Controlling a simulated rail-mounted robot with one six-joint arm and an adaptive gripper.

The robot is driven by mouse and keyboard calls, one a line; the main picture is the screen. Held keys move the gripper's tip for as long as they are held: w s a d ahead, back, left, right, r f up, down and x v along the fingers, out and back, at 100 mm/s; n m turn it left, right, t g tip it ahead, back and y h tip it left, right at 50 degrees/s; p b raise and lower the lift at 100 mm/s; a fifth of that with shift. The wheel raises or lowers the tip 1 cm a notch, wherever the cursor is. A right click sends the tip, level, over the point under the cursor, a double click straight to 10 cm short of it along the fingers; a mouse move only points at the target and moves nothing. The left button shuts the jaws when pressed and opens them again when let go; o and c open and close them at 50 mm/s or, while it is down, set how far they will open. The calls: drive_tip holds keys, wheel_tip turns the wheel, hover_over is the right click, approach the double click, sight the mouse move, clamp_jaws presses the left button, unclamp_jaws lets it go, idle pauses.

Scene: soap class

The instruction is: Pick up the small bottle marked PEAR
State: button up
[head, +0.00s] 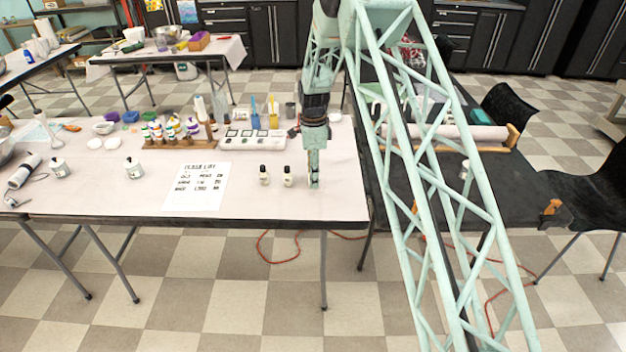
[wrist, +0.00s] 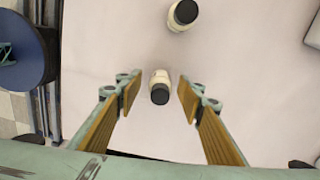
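My gripper (head: 314,182) points down just right of the right bottle. In the wrist view my gripper (wrist: 158,94) is open, with wood-coloured finger pads apart. One bottle (wrist: 160,78) appears in the gap between the fingers, touching neither. The other bottle (wrist: 182,15) is farther off at the top.
A printed sheet (head: 198,187) lies left of the bottles. Behind are a wooden rack (head: 185,147) of bottles with coloured caps and a white tray (head: 252,140).

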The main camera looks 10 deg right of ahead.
drive_tip(key=shift+f, duration=0.45)
drive_tip(key=shift+c, duration=0.6)
drive_tip(key=c, duration=0.8)
